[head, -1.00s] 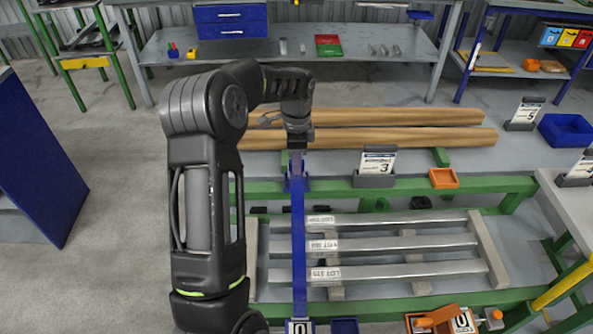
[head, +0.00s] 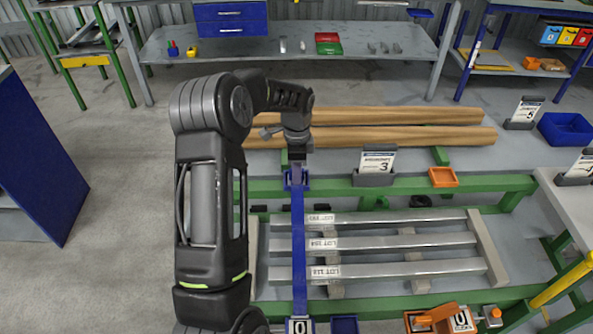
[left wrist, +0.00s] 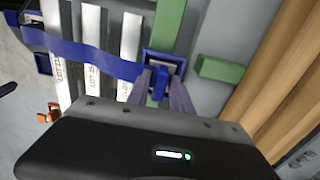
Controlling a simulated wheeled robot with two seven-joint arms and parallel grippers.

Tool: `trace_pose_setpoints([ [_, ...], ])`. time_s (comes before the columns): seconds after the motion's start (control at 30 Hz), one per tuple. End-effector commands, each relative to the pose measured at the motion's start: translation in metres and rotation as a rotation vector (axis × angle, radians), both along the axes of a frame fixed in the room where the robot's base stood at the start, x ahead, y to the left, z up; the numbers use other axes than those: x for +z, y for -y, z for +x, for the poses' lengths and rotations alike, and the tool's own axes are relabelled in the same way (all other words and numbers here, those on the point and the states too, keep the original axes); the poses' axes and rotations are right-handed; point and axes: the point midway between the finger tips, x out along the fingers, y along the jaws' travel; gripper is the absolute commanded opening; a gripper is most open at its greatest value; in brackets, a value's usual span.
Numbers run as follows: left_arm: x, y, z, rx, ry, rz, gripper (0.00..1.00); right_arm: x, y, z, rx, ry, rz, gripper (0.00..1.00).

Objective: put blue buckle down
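The blue buckle (left wrist: 160,83) sits between the fingers of my left gripper (left wrist: 161,78) in the left wrist view. The gripper looks shut on it. Around and just beyond the fingertips is a small square blue holder (left wrist: 149,52); it also shows in the head view (head: 287,181). The buckle is at or inside the holder's rim; I cannot tell whether it touches the bottom. A blue strap (head: 299,250) runs from the buckle toward the near side, across the bars. In the head view my left gripper (head: 297,172) points down and hides the buckle.
Several labelled metal bars (head: 400,243) lie under the strap. Two brown rolls (head: 400,137) lie beyond the green rail (head: 400,187). A number 3 sign (head: 376,162) and an orange bin (head: 443,177) stand to the right of the holder.

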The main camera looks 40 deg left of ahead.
Motion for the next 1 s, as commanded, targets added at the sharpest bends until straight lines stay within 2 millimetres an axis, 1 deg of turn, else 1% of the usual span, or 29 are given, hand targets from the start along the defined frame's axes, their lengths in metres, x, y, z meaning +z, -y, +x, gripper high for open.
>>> trace_pose_setpoints([
  [0.03,0.000,0.000,0.000,0.000,0.000,0.000,0.31,0.000,0.000,0.000,0.000,0.000,0.000,0.36],
  [0.1,0.000,0.000,0.000,0.000,0.000,0.000,0.36,0.000,0.000,0.000,0.000,0.000,0.000,0.36],
  [0.27,0.001,0.000,0.000,0.000,0.000,0.000,0.36,0.001,0.000,0.000,0.000,0.000,0.000,0.36],
  [0.37,0.006,0.000,0.000,0.000,0.001,0.001,0.36,0.004,0.000,0.000,0.000,0.000,-0.001,0.36],
  [0.47,0.013,-0.001,0.001,0.000,0.004,0.002,0.36,0.000,0.000,0.000,0.000,0.000,0.000,0.36],
  [0.57,0.027,-0.001,0.001,0.000,0.006,0.002,0.36,-0.003,0.000,0.000,0.000,0.001,0.001,0.36],
  [0.9,0.096,0.000,0.001,0.001,0.005,0.002,0.36,-0.012,-0.001,0.002,0.001,0.005,0.003,0.36],
  [1.0,0.111,0.000,0.001,0.000,0.003,0.001,0.36,-0.012,-0.001,0.002,0.001,0.005,0.003,0.36],
])
